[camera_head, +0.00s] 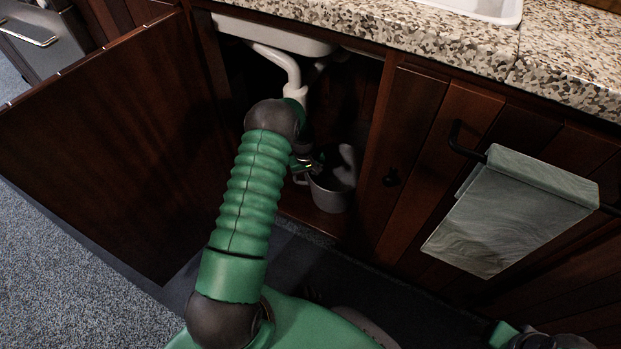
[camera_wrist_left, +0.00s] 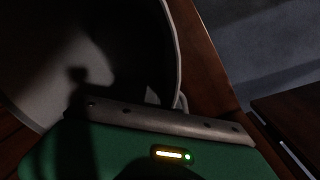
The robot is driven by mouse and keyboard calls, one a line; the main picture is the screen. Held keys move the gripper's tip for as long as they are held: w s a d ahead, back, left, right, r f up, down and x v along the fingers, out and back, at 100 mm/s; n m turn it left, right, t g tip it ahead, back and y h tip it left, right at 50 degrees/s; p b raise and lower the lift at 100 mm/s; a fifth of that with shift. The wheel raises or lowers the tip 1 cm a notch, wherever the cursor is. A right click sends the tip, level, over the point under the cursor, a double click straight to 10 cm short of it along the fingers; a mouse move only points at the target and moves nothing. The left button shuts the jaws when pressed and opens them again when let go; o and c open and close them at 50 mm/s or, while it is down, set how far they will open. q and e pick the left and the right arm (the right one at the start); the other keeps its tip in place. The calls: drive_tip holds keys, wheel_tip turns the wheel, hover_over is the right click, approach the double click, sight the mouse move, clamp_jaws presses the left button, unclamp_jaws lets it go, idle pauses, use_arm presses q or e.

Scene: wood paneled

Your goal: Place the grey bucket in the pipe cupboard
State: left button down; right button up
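The grey bucket (camera_head: 338,187) stands roughly upright on the floor of the open pipe cupboard (camera_head: 298,207), at its right side under the sink. My left arm reaches into the cupboard, and my left gripper (camera_head: 308,163) is at the bucket's left rim. The arm partly hides the gripper. In the left wrist view the bucket (camera_wrist_left: 45,60) fills the upper left, with its pale rim beside the gripper's dark bar. I cannot tell whether the fingers are shut on the rim or apart.
The cupboard door (camera_head: 110,140) is swung wide open on the left. White drain pipes (camera_head: 275,60) hang above my arm. A grey-green towel (camera_head: 500,210) hangs on a rail at the right. A speckled counter (camera_head: 450,38) overhangs the cupboard.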

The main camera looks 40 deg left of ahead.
use_arm(q)
drive_tip(key=shift+f, duration=0.2)
drive_tip(key=c, duration=1.6)
unclamp_jaws()
drive_tip(key=o, duration=0.3)
drive_tip(key=shift+o, duration=0.2)
drive_tip(key=shift+r, duration=0.15)
wheel_tip(320, 180, up, 7)
drive_tip(key=p, duration=0.4)
drive_tip(key=shift+s+a+p, duration=0.2)
drive_tip(key=shift+s+p, duration=0.1)
drive_tip(key=shift+s, duration=0.05)
drive_tip(key=shift+r, duration=0.1)
